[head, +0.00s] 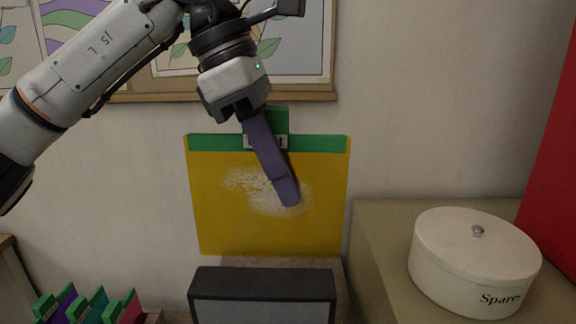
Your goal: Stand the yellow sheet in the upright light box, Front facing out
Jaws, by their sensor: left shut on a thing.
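The yellow sheet (222,220) hangs upright in the middle of the head view. It has a green top band, a green tab and a pale label that is partly covered. A whitish speckled patch marks its middle. My left gripper (288,199) comes down from above, with one long purple finger slanting across the face I see. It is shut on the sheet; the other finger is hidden. The light box (262,279), with a dark frame and grey panel, stands below, cut off by the bottom edge. The sheet's lower edge shows just above its top. My right gripper is out of view.
Several coloured sheets with green tabs (85,306) stand at lower left. A framed picture (300,85) hangs on the wall behind.

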